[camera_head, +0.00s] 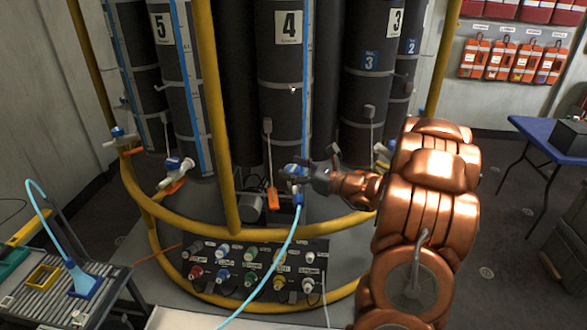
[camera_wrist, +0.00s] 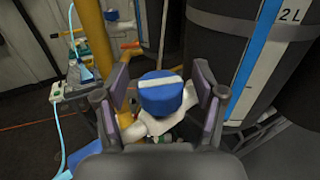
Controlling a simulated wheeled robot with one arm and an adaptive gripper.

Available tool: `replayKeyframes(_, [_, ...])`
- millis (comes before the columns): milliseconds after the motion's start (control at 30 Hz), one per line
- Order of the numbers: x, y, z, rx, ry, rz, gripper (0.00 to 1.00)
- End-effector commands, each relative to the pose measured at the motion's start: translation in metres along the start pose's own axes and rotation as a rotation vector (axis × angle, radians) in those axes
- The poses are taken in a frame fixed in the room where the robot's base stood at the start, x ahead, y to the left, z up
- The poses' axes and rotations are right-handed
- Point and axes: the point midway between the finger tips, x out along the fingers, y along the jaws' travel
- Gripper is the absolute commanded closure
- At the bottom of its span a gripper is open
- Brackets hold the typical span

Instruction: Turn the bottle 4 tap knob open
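Bottle 4 (camera_head: 285,75) is a tall dark cylinder with a white "4" label, standing in the rack in the head view. Its blue tap knob (camera_head: 292,170) is low on its front, with a light blue hose below. My gripper (camera_head: 312,178) is at the knob from the right and partly hides it. In the wrist view, the round blue knob (camera_wrist: 161,95) with a white bar across its top sits between the two fingers of my gripper (camera_wrist: 160,86). The fingers are apart, with a visible gap on each side of the knob.
A yellow rail (camera_head: 250,222) curves around the rack below the taps, and a yellow post (camera_head: 213,110) stands left of bottle 4. A panel of coloured connectors (camera_head: 255,268) is below. Bottle 5 (camera_head: 172,80) and its tap (camera_head: 176,168) are to the left.

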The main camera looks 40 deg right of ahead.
Motion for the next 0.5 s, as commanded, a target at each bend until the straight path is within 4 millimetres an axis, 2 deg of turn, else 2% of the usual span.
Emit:
replayKeyframes(67, [-0.0001, 0.0000, 0.0000, 0.000, 0.000, 0.000, 0.39])
replayKeyframes(500, [-0.0002, 0.0000, -0.0001, 0.000, 0.000, 0.000, 0.85])
